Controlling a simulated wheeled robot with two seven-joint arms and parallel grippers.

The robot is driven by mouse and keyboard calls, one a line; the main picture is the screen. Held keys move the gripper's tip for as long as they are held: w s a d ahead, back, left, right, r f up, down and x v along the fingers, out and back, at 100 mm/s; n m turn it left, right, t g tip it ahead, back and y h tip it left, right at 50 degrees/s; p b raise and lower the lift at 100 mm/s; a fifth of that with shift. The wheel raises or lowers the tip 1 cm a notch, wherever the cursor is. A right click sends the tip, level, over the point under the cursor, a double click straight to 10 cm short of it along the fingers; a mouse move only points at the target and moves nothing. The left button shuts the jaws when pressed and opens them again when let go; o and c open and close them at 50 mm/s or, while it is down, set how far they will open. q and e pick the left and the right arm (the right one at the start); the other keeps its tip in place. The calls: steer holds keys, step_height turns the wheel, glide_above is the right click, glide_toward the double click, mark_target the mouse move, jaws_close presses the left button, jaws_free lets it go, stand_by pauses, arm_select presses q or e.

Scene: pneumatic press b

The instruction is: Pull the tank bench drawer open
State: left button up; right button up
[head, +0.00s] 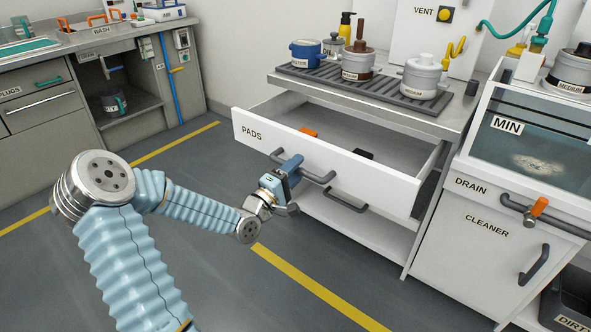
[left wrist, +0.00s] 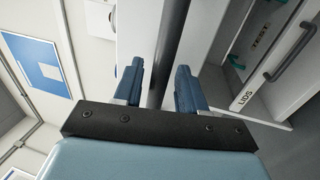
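The white drawer labelled PADS (head: 335,158) stands pulled out from the bench (head: 440,122). Inside it lie an orange item (head: 308,132) and a small black item (head: 363,153). Its dark bar handle (head: 318,178) is on the front panel. My left gripper (head: 290,168) is at the left part of this handle. In the left wrist view, the dark bar (left wrist: 172,40) runs between the two blue fingers (left wrist: 158,88). The fingers are apart, with a narrow gap showing beside the bar on the left. My right gripper is not in view.
Pots (head: 357,64) stand on the bench's ribbed mat. The tank cabinet (head: 500,235) with DRAIN and CLEANER labels stands close on the right. A sink counter (head: 50,75) is at the left. The floor in front is clear.

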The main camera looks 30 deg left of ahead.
arm_select(q)
steer(key=shift+s, duration=0.1)
steer(key=v, duration=1.3)
steer(key=shift+s, duration=0.3)
steer(key=shift+f, duration=0.1)
steer(key=w+d+f+m+g+h, duration=0.35)
steer(key=d+f+m+g, duration=0.5)
steer(key=d+f, duration=1)
steer(key=s+d+f+m+g, duration=0.7)
steer(key=s+d+f+g, duration=0.3)
steer(key=s+f, duration=0.3)
steer(key=shift+s+f+g+y, duration=0.3)
steer(key=shift+g+y, duration=0.05)
steer(key=shift+g, duration=0.2)
